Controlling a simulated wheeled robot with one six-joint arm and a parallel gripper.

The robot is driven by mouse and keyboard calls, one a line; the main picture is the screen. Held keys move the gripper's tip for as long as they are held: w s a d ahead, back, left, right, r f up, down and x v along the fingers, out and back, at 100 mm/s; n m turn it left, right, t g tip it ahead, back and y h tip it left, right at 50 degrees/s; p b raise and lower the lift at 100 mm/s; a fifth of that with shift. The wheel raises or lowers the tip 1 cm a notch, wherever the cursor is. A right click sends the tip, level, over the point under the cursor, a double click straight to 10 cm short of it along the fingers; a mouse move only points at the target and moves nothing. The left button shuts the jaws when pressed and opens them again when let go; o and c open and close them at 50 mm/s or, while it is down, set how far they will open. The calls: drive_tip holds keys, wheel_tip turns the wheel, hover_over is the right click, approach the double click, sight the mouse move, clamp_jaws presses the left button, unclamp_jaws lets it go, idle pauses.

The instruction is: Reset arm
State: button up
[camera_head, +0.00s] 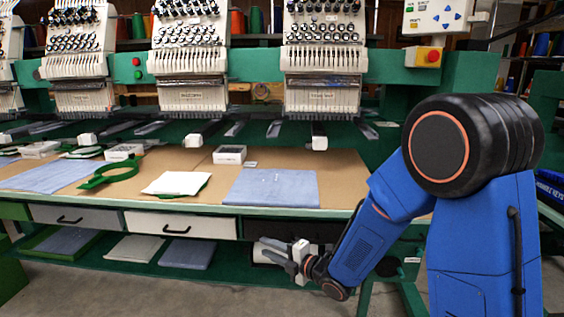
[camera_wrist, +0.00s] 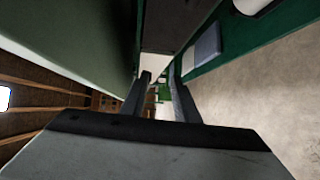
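My gripper (camera_head: 268,249) is in front of the worktable's front edge, below the tabletop, beside the dark drawer front (camera_head: 274,229). It points left, with the blue arm reaching down to it from the right. In the wrist view, its two fingers (camera_wrist: 159,82) stand apart with a gap between them, and I see nothing held. In the head view, a pale shape at the fingers is too small to identify.
Embroidery machine heads (camera_head: 323,55) line the back of the brown tabletop (camera_head: 215,162). Blue cloth (camera_head: 272,187), a white cloth (camera_head: 177,183) and a green hoop (camera_head: 104,178) lie on it. Folded cloths (camera_head: 188,252) rest on the green lower shelf. Open floor (camera_head: 235,298) lies in front.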

drive_tip(key=s+d+r+m+h, duration=0.25)
drive_tip(key=d+m+h, duration=0.2)
drive_tip(key=d, duration=0.35)
drive_tip(key=s+d+r+m+h, duration=0.2)
drive_tip(key=d+r+m+h, duration=0.1)
drive_tip(key=d+m, duration=0.4)
drive_tip(key=s+d+r+m+h, duration=0.2)
drive_tip(key=d+m+h, duration=0.15)
drive_tip(key=d, duration=0.55)
drive_tip(key=s+d+m+g+h, duration=0.1)
drive_tip(key=s+d+m+g, duration=0.2)
drive_tip(key=s, duration=1.1)
drive_tip(key=s+d+r+m+g, duration=0.1)
drive_tip(key=s+d+m+g, duration=0.1)
drive_tip(key=s+d+m, duration=0.4)
drive_tip(key=s+m, duration=0.4)
drive_tip(key=s, duration=0.4)
drive_tip(key=shift+s+g+h, duration=0.15)
drive_tip(key=shift+g+h, duration=0.25)
